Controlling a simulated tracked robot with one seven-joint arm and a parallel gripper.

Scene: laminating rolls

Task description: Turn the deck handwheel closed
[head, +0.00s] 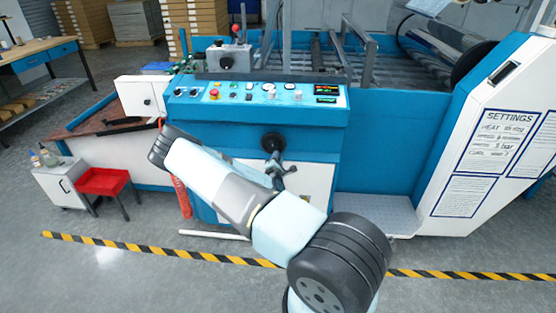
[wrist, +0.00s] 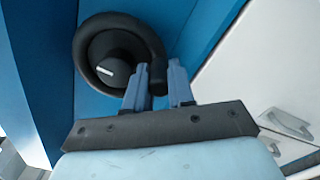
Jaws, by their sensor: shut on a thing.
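The deck handwheel (head: 272,142) is a black wheel on the blue front panel of the machine, below the control panel. In the wrist view the handwheel (wrist: 113,52) shows as a black ring with a round hub and a white mark on the hub. A black handle knob stands at its lower right rim. My gripper (wrist: 160,80) has its two blue-grey fingers on either side of this knob and is shut on it. In the head view my gripper (head: 277,168) reaches up to just below the wheel, and the grip itself is too small to make out.
A control panel (head: 260,94) with knobs and displays runs above the wheel. A white cabinet door (wrist: 260,75) with handles lies to the right in the wrist view. A red stool (head: 102,181) stands at the left. A grey step (head: 375,215) is at the right.

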